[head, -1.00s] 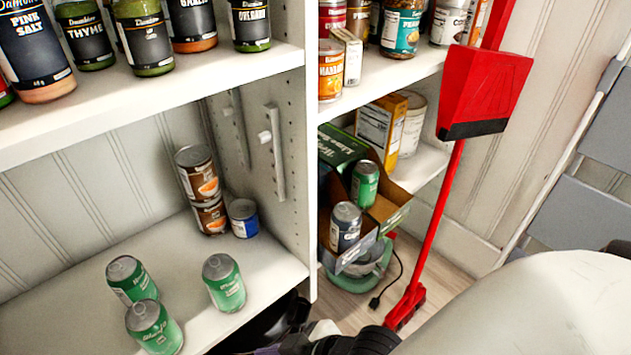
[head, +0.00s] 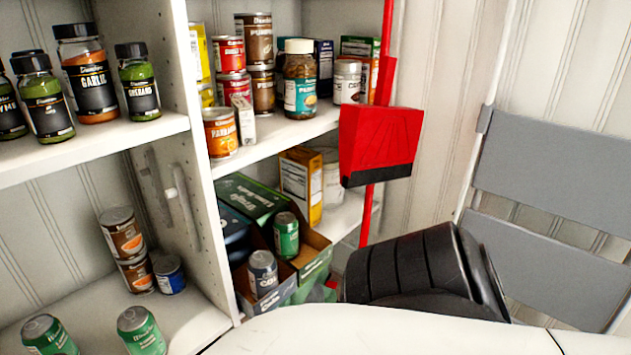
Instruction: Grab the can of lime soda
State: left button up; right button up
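Two green soda cans stand on the lower left shelf at the bottom left: one green can (head: 49,335) and another green can (head: 141,331) to its right. A further green can (head: 286,235) stands in an open cardboard box (head: 314,262) on the lower right side, beside a dark grey can (head: 263,272). The labels are too small to read surely. My arm, with a black joint and a white link, fills the bottom centre and right. Neither gripper shows in the head view.
Stacked brown-label cans (head: 122,233) and a blue can (head: 169,274) stand behind the green cans. Spice jars (head: 90,80) line the upper left shelf. A red dustpan (head: 380,145) hangs before the right shelves. A grey folding ladder (head: 555,180) leans at the right.

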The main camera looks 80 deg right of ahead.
aim_at(285, 225)
jog(key=k, duration=0.45)
jog(key=z, duration=0.95)
